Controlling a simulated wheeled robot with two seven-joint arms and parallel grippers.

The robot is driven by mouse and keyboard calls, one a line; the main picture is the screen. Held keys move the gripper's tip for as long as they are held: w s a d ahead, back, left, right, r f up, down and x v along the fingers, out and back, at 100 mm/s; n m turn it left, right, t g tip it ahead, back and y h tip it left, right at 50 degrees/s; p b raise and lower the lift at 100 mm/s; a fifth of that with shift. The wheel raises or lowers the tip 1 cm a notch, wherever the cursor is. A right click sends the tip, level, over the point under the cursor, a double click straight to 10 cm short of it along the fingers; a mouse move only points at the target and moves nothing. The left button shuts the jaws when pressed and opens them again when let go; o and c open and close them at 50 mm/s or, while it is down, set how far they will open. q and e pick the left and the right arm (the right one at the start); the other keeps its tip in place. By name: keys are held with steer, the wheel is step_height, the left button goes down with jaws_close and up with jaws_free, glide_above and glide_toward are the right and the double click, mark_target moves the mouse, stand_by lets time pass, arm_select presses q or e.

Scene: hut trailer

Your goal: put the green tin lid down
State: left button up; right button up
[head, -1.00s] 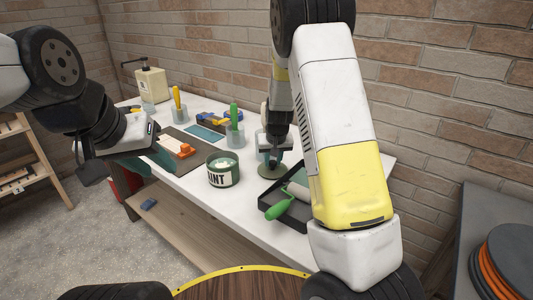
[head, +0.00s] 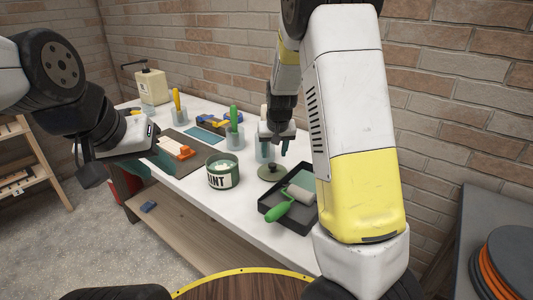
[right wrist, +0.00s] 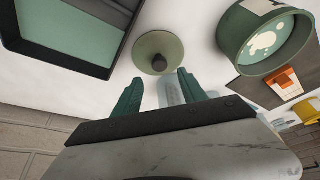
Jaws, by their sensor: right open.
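The green tin lid (head: 271,173) lies flat on the white table, between the paint tin and the roller tray, with its dark knob up. It also shows in the right wrist view (right wrist: 158,52), apart from the fingers. My right gripper (head: 279,150) is open and empty just above and behind the lid; its two teal fingers (right wrist: 158,92) stand apart in the right wrist view. The open green paint tin (head: 223,172) stands left of the lid, with pale paint inside. My left gripper (head: 138,160) hangs over the left part of the table, and its fingers are not clear.
A black roller tray (head: 296,220) with a green-handled roller (head: 279,212) lies right of the lid. Glass jars with a green-handled tool (head: 234,116) and a yellow-handled tool (head: 177,99) stand behind. A dark mat (head: 186,158) holds an orange-and-white tool. A brick wall closes the back.

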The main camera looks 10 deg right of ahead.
steer(key=s+r+y, duration=0.3)
steer(key=s+r, duration=1.2)
steer(key=s, duration=0.2)
steer(key=s+r+t, duration=0.1)
steer(key=s+r, duration=0.1)
steer(key=s, duration=1.2)
steer(key=shift+d+r+n+t+h, duration=0.25)
steer(key=shift+d+n+t+h, duration=0.05)
steer(key=shift+d+h, duration=0.1)
